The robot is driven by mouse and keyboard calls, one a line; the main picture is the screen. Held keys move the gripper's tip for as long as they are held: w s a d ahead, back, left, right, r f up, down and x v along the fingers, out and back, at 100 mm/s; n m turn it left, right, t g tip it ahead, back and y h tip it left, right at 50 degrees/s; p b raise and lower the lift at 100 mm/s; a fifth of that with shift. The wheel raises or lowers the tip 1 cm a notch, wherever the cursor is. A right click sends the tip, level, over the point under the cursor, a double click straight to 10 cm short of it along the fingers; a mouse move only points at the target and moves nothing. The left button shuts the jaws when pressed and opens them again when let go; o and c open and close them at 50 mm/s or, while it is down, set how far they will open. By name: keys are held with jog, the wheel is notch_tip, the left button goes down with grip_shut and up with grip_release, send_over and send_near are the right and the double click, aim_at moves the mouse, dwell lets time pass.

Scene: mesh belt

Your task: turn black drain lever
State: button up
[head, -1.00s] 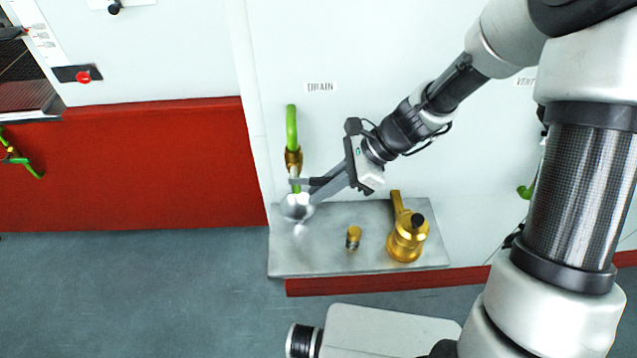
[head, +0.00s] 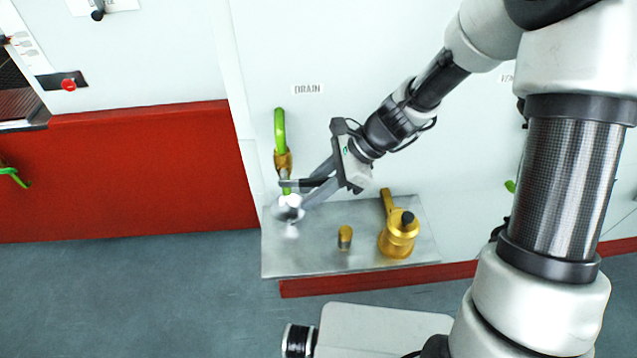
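The drain valve (head: 283,160) hangs on the wall under the DRAIN label (head: 308,89), with a green pipe above a brass body. Its black lever (head: 296,183) sticks out to the right, roughly level. My gripper (head: 298,190) is at the lever, pointing down and left. One grey finger shows above the lever and one below it, with a gap between them. The fingers look apart, and the lever passes between them in this view. I cannot tell whether either finger touches it. The fingertips partly overlap a shiny silver round object (head: 288,209) under the valve.
A grey metal shelf (head: 300,266) lies below. On it stand a small brass cylinder (head: 345,238) and a brass pot with a handle (head: 398,238). A red panel (head: 130,170) is at left. The floor (head: 120,295) in front is clear.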

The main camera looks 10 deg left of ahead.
jog(key=v, duration=1.7)
jog(key=shift+d, duration=0.2)
jog(key=shift+r, duration=0.15)
